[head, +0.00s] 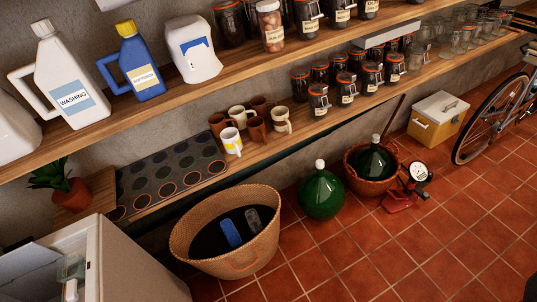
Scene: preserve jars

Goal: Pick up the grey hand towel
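A small grey rolled or folded cloth, which looks like the grey hand towel (253,219), lies inside a large woven basket (243,263) on the floor. A similar blue bundle (230,233) lies just left of it on the basket's dark inside. The grey cloth shows from above, with nothing over it. My gripper does not show in this view.
A green demijohn (321,196) stands right of the basket, with another in a wicker basket (369,187) beyond. A white cabinet (125,262) stands at lower left. Wooden shelves with jars, mugs and bottles run behind. The tiled floor (400,262) at lower right is clear.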

